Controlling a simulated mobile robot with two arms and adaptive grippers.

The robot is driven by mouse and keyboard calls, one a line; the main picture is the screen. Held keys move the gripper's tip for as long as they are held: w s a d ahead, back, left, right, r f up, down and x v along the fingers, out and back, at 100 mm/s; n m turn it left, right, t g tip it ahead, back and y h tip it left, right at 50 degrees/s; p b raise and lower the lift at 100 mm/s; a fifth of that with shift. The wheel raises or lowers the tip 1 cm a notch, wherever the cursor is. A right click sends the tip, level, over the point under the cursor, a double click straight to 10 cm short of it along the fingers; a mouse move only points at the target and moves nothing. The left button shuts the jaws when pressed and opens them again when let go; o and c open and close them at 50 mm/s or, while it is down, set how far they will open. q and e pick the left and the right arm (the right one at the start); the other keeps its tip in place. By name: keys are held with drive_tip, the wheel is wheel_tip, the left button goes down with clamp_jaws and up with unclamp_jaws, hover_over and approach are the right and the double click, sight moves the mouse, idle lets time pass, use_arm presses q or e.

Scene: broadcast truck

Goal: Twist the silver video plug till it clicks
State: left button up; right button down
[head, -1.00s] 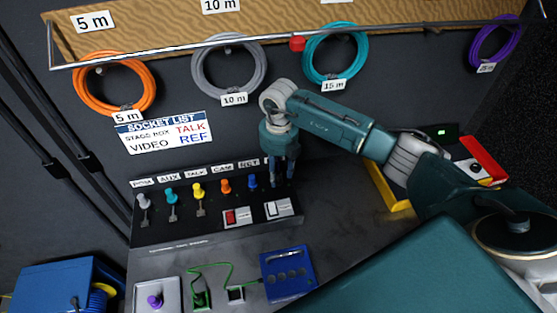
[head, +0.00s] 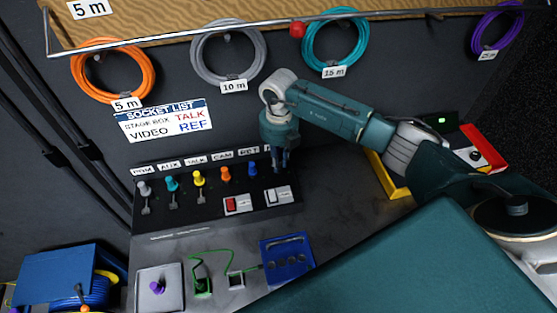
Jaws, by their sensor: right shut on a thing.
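My right gripper (head: 279,161) points down at the right end of the dark socket panel (head: 180,227), just right of the blue knob (head: 252,171). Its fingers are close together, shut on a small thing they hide. I cannot make out a silver plug there, nor the plug's turn or seating. The label above that place is mostly covered by the gripper. A silver-grey knob (head: 145,188) stands at the panel's left end, apart from the gripper. My left gripper is not in view.
Teal, yellow and orange knobs stand along the panel, with red and white switches (head: 237,204) in front. A grey box (head: 159,288), green cable and blue block (head: 287,258) lie nearer. Coiled cables and a socket list (head: 163,120) hang behind. A yellow-edged case (head: 390,180) stands right.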

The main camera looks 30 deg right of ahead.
drive_tip(key=shift+m+p, duration=0.5)
drive_tip(key=shift+m, duration=1.1)
drive_tip(key=shift+r+m+p, duration=0.1)
drive_tip(key=shift+m+p, duration=0.4)
drive_tip(key=shift+m, duration=1.3)
drive_tip(key=shift+m+p, duration=0.9)
drive_tip(key=shift+m, duration=0.8)
